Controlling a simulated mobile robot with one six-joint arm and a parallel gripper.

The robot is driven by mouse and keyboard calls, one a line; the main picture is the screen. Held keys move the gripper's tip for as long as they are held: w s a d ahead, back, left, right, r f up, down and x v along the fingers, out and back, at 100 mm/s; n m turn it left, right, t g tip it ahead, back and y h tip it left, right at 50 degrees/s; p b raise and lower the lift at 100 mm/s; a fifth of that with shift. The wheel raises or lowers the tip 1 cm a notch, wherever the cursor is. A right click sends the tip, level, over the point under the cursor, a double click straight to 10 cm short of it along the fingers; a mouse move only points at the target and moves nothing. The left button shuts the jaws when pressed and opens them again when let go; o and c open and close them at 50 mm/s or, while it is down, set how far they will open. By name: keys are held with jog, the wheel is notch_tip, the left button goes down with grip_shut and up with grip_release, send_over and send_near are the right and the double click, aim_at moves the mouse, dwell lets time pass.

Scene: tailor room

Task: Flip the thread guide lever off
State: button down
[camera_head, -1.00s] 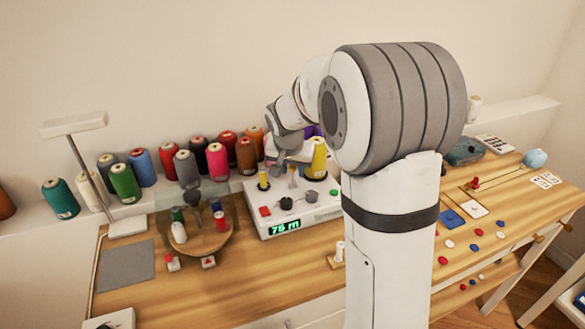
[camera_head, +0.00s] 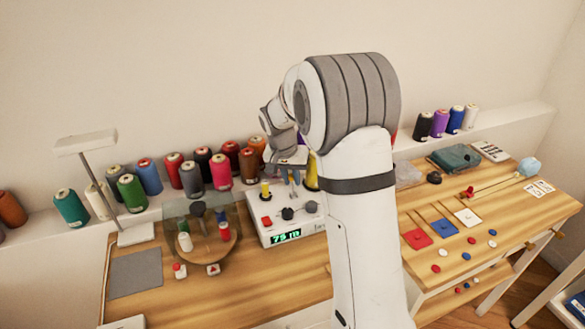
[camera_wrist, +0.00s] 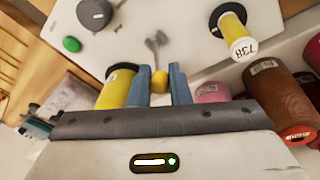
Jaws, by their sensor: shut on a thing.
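In the head view my gripper (camera_head: 291,177) is over the back of the machine, small and partly hidden by my arm.
A large yellow thread cone (camera_wrist: 117,90) stands close to one finger. A small yellow spool (camera_wrist: 232,35) on a black base stands on the machine. Several thread cones (camera_head: 190,179) line the back ledge. A round wooden stand (camera_head: 213,252) with small spools is left of the machine.

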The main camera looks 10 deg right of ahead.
jog(key=shift+w+f+g+p, duration=0.1)
jog(key=shift+w+g+p, duration=0.3)
jog(key=shift+g+p, duration=0.5)
jog(key=c, duration=1.4)
grip_release()
jog(key=shift+a, duration=0.1)
jog(key=r, duration=0.2)
jog(key=a+r, duration=0.1)
jog(key=r, duration=0.4)
jog(key=shift+w+a+r, duration=0.15)
jog(key=shift+a+r, duration=0.1)
jog(key=shift+a, duration=0.05)
